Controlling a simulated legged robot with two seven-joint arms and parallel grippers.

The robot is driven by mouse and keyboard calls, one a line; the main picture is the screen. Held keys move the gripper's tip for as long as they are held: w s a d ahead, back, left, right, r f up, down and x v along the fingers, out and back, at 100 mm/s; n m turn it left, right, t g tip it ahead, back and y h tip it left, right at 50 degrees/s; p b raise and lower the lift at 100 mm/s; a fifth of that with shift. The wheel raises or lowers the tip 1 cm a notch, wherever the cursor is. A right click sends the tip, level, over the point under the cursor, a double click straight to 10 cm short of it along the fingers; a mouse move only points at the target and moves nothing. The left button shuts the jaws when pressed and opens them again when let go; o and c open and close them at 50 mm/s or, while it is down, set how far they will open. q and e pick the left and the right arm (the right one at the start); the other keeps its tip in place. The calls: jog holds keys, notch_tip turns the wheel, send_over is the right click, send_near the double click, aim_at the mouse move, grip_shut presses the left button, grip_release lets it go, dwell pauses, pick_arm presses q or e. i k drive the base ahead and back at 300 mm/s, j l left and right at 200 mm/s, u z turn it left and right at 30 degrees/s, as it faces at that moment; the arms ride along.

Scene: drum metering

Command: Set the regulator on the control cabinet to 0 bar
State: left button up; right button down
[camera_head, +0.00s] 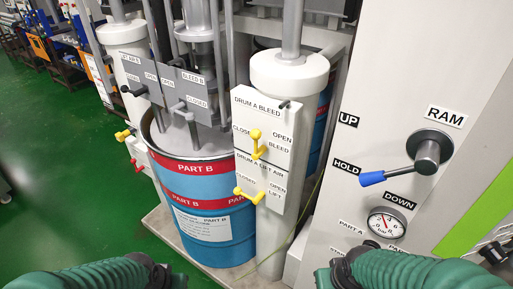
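The white control cabinet (390,100) fills the right side. A round pressure gauge (387,223) marked in bar sits low on its front; its needle is too small to read surely. A dark round knob (371,244), perhaps the regulator, shows partly just below the gauge, close above my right arm. My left gripper (165,275) is a dark shape at the bottom edge, left of centre, in front of the drum. My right gripper (335,272) is a dark shape at the bottom edge, below and left of the gauge. Their fingers cannot be made out.
A RAM lever (428,152) with a blue tip points left toward HOLD. A blue and red PART B drum (205,205) stands left of the cabinet. Yellow valve handles (257,145) are on a white panel (283,130) between them. Green floor (50,190) is clear at left.

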aim_at(493, 252)
jog(key=z, duration=2)
jog(key=l+z, duration=0.35)
jog(key=k+l, duration=0.05)
